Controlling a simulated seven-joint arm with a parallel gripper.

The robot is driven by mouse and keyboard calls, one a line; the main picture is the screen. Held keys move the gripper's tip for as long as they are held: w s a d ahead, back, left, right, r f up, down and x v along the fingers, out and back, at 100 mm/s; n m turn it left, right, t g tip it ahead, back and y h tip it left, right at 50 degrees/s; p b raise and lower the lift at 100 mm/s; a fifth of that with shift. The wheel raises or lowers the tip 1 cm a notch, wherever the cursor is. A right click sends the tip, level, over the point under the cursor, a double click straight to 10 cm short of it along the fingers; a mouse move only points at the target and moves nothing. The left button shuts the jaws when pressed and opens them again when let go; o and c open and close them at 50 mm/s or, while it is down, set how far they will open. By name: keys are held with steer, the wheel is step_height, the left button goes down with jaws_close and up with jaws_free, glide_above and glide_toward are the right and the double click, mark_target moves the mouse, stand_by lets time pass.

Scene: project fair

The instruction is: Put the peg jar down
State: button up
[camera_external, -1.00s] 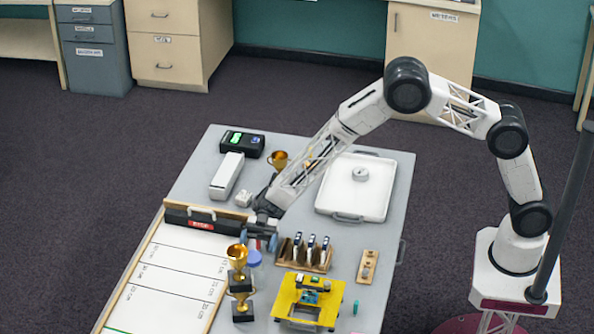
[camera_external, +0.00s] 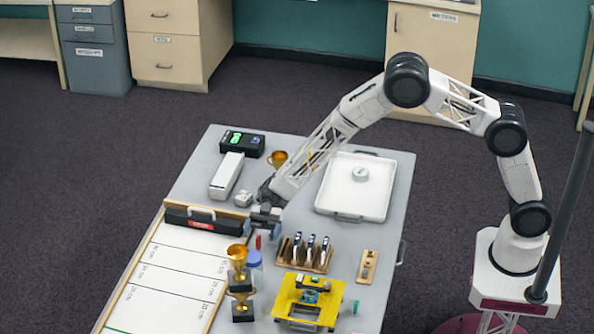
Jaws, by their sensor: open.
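A small jar with a blue top (camera_external: 254,258), which looks like the peg jar, stands on the grey table just right of the gold trophies. Its lower part is pale and partly hidden by a trophy. My gripper (camera_external: 263,231) is open and empty, a little behind and above the jar and apart from it. A small red item (camera_external: 258,242) shows between the jar and my gripper; I cannot tell what it is.
Two gold trophies (camera_external: 238,276) stand close left of the jar. A wooden rack (camera_external: 317,267) with several tools is to the right, with a yellow device (camera_external: 300,314) in front. A white tray (camera_external: 376,208) is behind right.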

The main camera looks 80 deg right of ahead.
steer(key=shift+r, duration=0.15)
steer(key=w+d+r+m+t+h, duration=0.1)
steer(key=d+r+m+t+h, duration=0.2)
steer(key=r+t, duration=0.35)
steer(key=w+d+r+m+t+h, duration=0.1)
steer(key=d+r+m+t+h, duration=0.2)
steer(key=r, duration=0.7)
steer(key=s+d+r+m+t+h, duration=0.4)
steer(key=s+d+r+m+h, duration=0.2)
steer(key=s+d+r+h, duration=0.45)
steer(key=s+d+r+m+g+h, duration=0.15)
steer(key=s+d, duration=0.35)
steer(key=s, duration=0.5)
steer(key=s+d+r+m+g+h, duration=0.1)
steer(key=s+d+r+m+g, duration=0.2)
steer(key=s, duration=0.7)
steer(key=s+f+m+g, duration=0.1)
steer(key=s+f+g, duration=0.1)
steer(key=s, duration=1.1)
steer(key=s+f+m+g+y, duration=0.1)
steer(key=s+f+g, duration=0.1)
steer(key=s, duration=1.2)
steer(key=shift+d+f+g, duration=0.2)
steer(key=shift+d+g, duration=0.1)
steer(key=shift+g, duration=0.4)
